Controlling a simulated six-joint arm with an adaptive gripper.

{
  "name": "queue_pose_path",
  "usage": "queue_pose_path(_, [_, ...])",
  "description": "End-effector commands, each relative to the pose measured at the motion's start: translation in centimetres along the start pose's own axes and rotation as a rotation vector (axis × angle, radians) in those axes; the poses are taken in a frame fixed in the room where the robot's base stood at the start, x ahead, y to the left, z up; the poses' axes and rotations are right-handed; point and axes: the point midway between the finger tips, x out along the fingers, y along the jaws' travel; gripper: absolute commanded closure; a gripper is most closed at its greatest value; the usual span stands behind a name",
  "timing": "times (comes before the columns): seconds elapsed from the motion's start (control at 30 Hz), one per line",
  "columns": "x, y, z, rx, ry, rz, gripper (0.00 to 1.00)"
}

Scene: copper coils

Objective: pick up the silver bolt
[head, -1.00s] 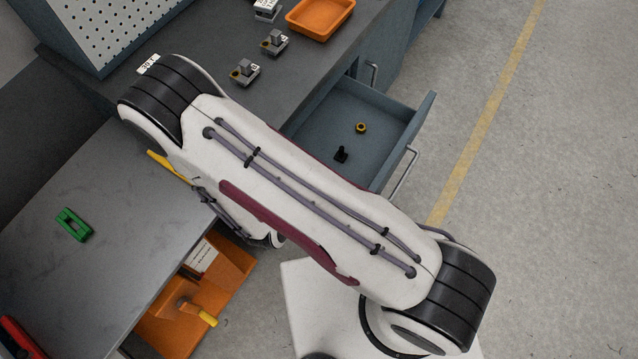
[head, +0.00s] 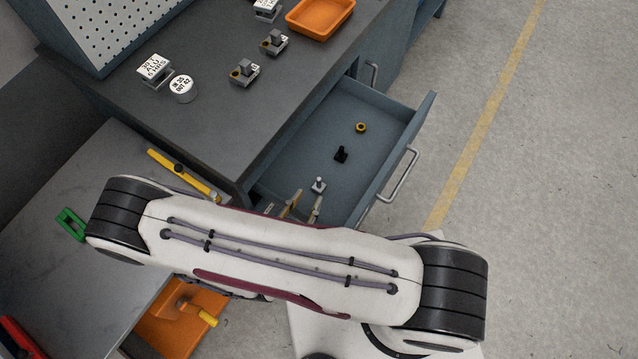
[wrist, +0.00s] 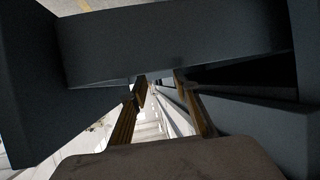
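The silver bolt (head: 318,185) stands upright on its wide head in the open drawer (head: 382,112), near the drawer's near left end. My gripper (head: 305,203) is just below the bolt in the head view, its two tan fingers apart with nothing seen between them. How high it is above the drawer floor I cannot tell. In the wrist view my gripper (wrist: 160,82) shows both fingers spread, with blue-grey panels around them. The bolt does not show in the wrist view. My arm hides the front of the drawer area in the head view.
A black bolt (head: 341,154) and a yellow nut (head: 361,127) lie farther back in the drawer. The drawer walls and handle (head: 402,176) are close to my gripper. An orange tray (head: 320,17) and several metal blocks stand on the dark bench top (head: 215,120).

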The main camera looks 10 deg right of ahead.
Motion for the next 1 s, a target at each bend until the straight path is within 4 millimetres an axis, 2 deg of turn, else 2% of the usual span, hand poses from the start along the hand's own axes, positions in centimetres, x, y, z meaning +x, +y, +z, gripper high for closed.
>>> queue_pose_path(0.23, [0.4, 0.0, 0.0, 0.001, 0.0, 0.002, 0.7])
queue_pose_path(0.63, [2.5, 0.1, 0.0, 0.001, 0.0, 0.002, 0.7])
queue_pose_path(1.0, [2.6, 0.0, 0.0, 0.001, -0.001, 0.001, 0.7])
